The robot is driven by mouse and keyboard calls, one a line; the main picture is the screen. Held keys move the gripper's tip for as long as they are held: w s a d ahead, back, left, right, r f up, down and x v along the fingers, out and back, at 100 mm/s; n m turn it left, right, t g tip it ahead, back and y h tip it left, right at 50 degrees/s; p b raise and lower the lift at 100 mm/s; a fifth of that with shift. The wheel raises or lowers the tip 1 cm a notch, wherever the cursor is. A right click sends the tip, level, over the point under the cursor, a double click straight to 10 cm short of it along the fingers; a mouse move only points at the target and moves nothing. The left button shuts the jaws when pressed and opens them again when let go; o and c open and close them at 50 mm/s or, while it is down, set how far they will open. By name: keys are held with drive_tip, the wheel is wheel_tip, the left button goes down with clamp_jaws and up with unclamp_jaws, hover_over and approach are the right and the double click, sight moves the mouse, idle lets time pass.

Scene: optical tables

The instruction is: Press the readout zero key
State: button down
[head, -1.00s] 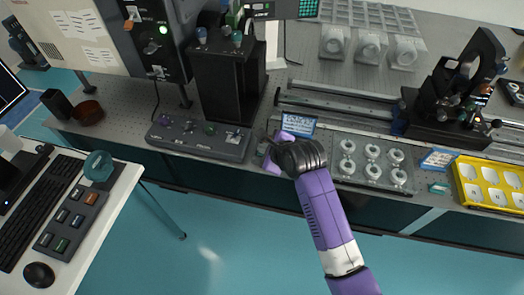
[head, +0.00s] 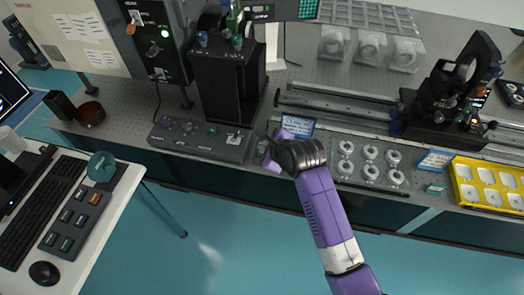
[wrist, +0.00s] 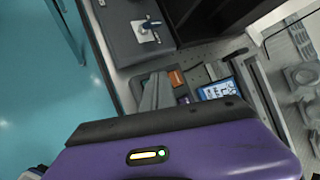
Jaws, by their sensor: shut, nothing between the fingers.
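I cannot make out which key is the zero key. My gripper (head: 268,150) is at the table's front edge, right of the grey control box and well short of the readout. It is shut and empty. In the wrist view its grey fingers (wrist: 157,92) point towards the tabletop; the readout does not show there.
A grey control box (head: 200,138) with knobs and a joystick sits left of my gripper. A black tower (head: 228,85) rises behind it. A blue-white card (head: 298,126) and a tray of round mounts (head: 370,165) are close on the right. Rails (head: 335,108) lie behind.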

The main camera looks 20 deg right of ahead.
wheel_tip(320, 180, up, 5)
drive_tip(key=p, duration=0.5)
drive_tip(key=shift+r, duration=0.1)
idle(0.8)
